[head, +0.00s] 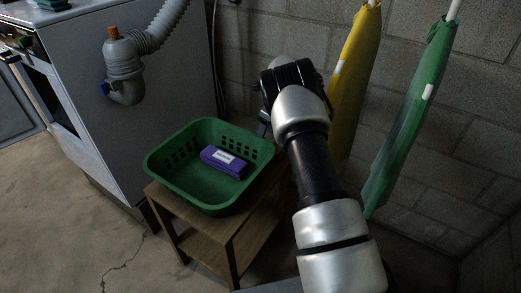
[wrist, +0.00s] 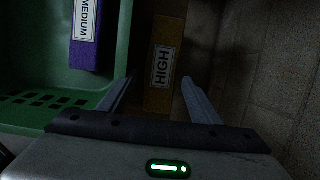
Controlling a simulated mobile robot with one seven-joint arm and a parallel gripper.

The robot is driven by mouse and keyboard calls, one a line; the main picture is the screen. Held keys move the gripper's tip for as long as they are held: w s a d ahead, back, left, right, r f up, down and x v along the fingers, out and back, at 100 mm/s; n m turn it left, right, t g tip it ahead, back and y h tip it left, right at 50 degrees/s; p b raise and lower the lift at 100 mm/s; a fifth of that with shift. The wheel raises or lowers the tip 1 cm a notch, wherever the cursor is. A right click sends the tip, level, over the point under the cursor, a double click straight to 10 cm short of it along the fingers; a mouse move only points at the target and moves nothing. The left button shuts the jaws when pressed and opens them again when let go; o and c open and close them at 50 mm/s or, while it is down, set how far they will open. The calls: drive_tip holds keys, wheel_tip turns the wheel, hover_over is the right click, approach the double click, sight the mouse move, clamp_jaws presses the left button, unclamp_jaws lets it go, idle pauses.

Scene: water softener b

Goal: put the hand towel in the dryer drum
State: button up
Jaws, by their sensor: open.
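I cannot make out a hand towel or an open dryer drum in either view. My gripper (wrist: 158,82) is open with nothing held. In the wrist view a dark yellow-brown block (wrist: 160,95) labelled HIGH lies between and beyond its fingers; I cannot tell whether they touch it. In the head view my gripper is mostly hidden by my arm, just right of the green basket (head: 178,197). A purple block (head: 224,161) with a white label lies inside the basket; in the wrist view its label (wrist: 85,18) reads MEDIUM.
The basket stands on a small wooden table (head: 222,246). A grey-white appliance (head: 150,90) with a ribbed hose (head: 167,27) stands at left. A yellow furled umbrella-like thing (head: 355,65) and a green one (head: 415,110) lean along the block wall (head: 480,110). Floor at lower left is clear.

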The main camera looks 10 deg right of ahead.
drive_tip(key=shift+w+b+x, duration=0.1)
drive_tip(key=shift+b+x, duration=0.35)
drive_tip(key=shift+x, duration=1.05)
drive_tip(key=shift+w+b+x, duration=0.15)
drive_tip(key=shift+b+x, duration=0.3)
drive_tip(key=shift+x, duration=1)
drive_tip(key=shift+a+r, duration=0.1)
drive_tip(key=shift+r, duration=0.1)
drive_tip(key=c, duration=1)
